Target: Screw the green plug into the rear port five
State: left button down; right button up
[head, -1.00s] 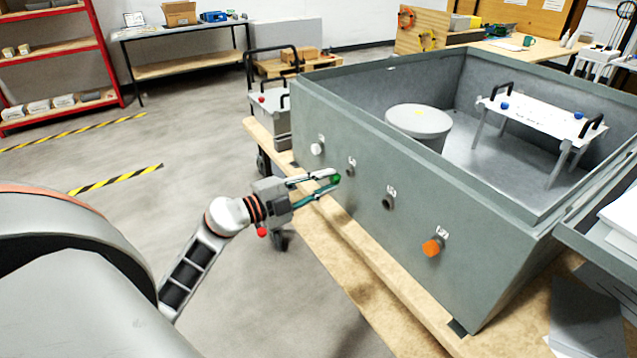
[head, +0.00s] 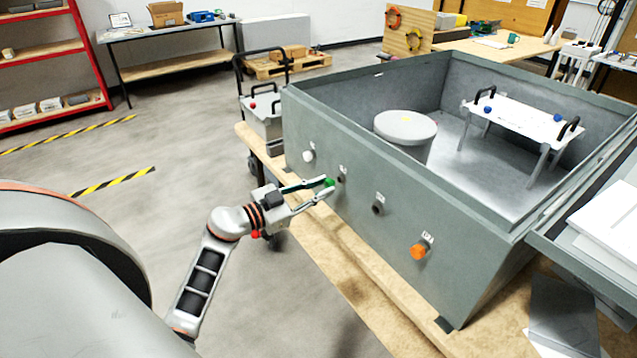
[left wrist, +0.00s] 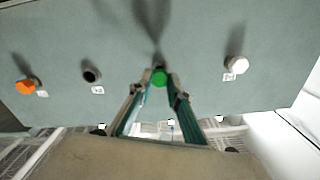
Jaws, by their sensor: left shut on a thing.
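The green plug (head: 329,183) is between the fingertips of my left gripper (head: 326,187), which is shut on it. In the left wrist view the green plug (left wrist: 158,78) sits between the two fingertips (left wrist: 158,84). It is held in front of the grey box wall (head: 330,222), close to a port (head: 342,178) between the white plug and an open port. I cannot tell whether the plug touches the port; in the wrist view the plug and fingers hide it. The port labels are too small to read. My right gripper is not in view.
On the same wall are a white plug (head: 308,155), an open dark port (head: 378,208) and an orange plug (head: 418,251). The grey box stands on a wooden-topped bench (head: 340,275). A cart (head: 262,115) stands behind the gripper.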

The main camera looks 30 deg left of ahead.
pick_arm(q)
jog(key=shift+r+n+p, duration=0.25)
jog(key=shift+n+p, duration=0.35)
jog(key=shift+p, duration=0.65)
jog(key=shift+f+n+p, duration=0.1)
jog(key=shift+n+p, duration=0.4)
jog(key=shift+p, duration=0.35)
jog(key=shift+w+f+n+p, duration=0.1)
jog(key=shift+w+n+p, duration=0.05)
jog(key=shift+n+p, duration=0.55)
jog(key=shift+n, duration=0.8)
jog(key=shift+d+n, duration=0.1)
jog(key=shift+n, duration=0.4)
jog(key=n, duration=0.3)
jog(key=shift+w, duration=0.15)
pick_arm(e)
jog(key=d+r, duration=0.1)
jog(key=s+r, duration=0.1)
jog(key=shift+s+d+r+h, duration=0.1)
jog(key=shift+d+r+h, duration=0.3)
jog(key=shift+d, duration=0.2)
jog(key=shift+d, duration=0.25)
